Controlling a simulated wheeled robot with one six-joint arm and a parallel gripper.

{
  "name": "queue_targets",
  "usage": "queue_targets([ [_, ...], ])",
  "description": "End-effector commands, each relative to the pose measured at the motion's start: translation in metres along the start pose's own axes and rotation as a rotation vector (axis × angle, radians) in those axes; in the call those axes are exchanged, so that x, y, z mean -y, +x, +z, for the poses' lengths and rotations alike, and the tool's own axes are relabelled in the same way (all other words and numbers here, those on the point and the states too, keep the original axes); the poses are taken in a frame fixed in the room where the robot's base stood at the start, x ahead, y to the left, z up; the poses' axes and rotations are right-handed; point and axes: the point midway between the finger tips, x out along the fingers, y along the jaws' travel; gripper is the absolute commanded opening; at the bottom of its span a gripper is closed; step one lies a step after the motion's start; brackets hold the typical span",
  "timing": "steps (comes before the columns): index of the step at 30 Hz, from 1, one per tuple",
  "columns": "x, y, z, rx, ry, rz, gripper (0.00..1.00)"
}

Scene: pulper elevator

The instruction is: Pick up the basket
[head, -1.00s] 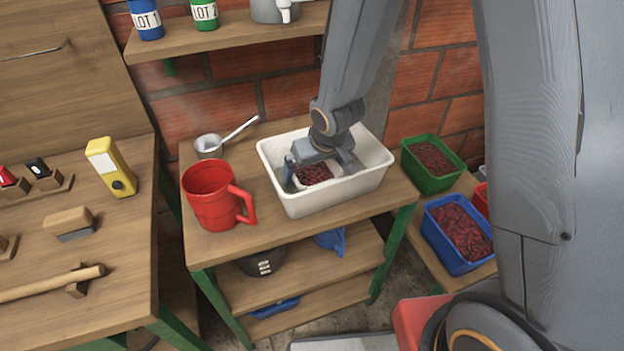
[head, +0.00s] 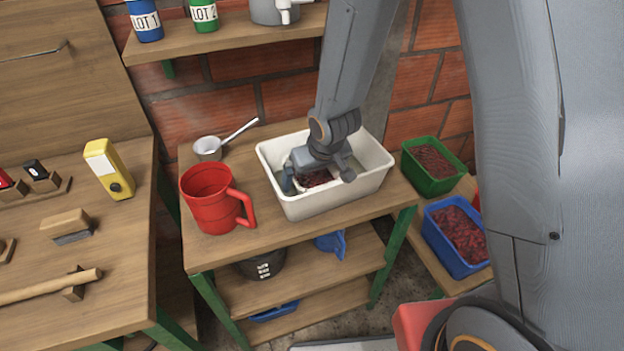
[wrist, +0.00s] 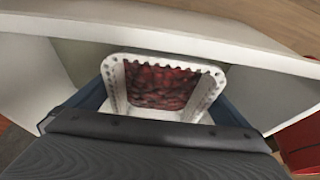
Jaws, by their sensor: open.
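The basket (wrist: 117,77) is white with a perforated rim and holds dark red cherries. It sits inside a white rectangular tub (head: 285,206) on the wooden table. In the head view my gripper hides most of it. My gripper (head: 316,178) is lowered into the tub over the basket, pointing down. It is open, with blue-tipped fingers apart. In the wrist view the fingers show as blue strips at the left and right sides of the basket. Whether they touch its walls I cannot tell.
A red jug (head: 209,198) stands left of the tub. A ladle (head: 209,146) lies behind it. Green (head: 433,185) and blue (head: 453,262) crates of cherries stand to the right. A shelf (head: 240,36) with lot cups hangs above. The tub walls surround my gripper closely.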

Motion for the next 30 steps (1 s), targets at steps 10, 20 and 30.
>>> queue_targets([
  [10, 0.0, 0.0, 0.0, 0.0, 0.001, 0.0, 0.81],
  [20, 0.0, 0.0, -0.001, -0.001, 0.001, 0.0, 0.54],
  [30, 0.0, -0.011, -0.005, -0.002, 0.002, 0.0, 0.54],
])
